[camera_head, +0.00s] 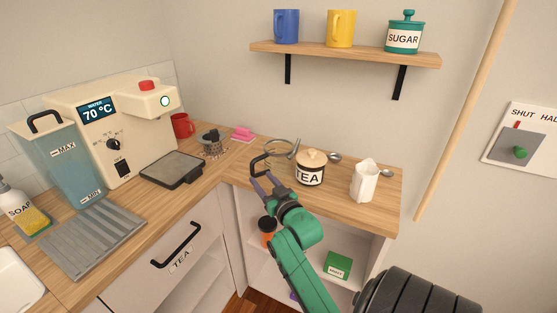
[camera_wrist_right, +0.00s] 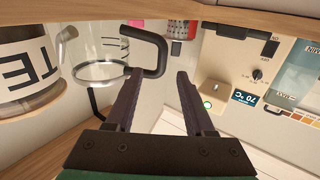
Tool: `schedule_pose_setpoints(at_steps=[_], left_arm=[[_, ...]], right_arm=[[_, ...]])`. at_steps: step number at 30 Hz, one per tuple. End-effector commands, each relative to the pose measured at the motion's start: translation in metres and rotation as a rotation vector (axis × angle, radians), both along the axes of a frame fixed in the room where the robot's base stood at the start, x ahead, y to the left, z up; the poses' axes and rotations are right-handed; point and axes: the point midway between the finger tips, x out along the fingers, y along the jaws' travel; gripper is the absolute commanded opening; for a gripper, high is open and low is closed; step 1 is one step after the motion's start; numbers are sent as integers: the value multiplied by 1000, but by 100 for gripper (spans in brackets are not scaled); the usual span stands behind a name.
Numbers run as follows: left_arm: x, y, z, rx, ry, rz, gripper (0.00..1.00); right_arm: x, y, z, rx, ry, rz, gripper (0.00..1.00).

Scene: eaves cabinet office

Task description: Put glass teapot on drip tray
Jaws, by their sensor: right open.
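The glass teapot (camera_head: 281,149) is clear, with a black handle, and stands on the wooden counter left of the tea jar. In the right wrist view the clear teapot (camera_wrist_right: 100,52) has its black handle (camera_wrist_right: 157,45) just beyond my fingertips. My right gripper (camera_head: 264,183) is open and empty at the handle; its jaws (camera_wrist_right: 160,74) are apart, with the handle's near end by the left finger. Whether they touch is unclear. The drip tray (camera_head: 172,169) is a dark, flat, empty tray in front of the cream hot-water machine. My left gripper is not in view.
The tea jar (camera_head: 310,171) stands close right of the teapot, with a white packet (camera_head: 364,181) and spoons further right. A grey cup (camera_head: 212,141), pink pad (camera_head: 243,134) and red mug (camera_head: 182,125) sit between teapot and machine (camera_head: 112,130). A shelf (camera_head: 345,54) hangs above.

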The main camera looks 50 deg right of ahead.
Motion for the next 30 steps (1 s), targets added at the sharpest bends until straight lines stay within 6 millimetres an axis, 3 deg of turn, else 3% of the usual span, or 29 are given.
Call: schedule_pose_setpoints(at_steps=[12, 20, 24, 30], left_arm=[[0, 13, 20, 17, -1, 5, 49], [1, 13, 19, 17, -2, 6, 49], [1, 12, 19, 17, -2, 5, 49], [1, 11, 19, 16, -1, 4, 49]], right_arm=[[66, -22, 4, 0, 0, 1, 54], [72, -24, 1, -1, 1, 2, 54], [72, -24, 1, -1, 1, 2, 0], [72, -24, 1, -1, 1, 2, 0]])
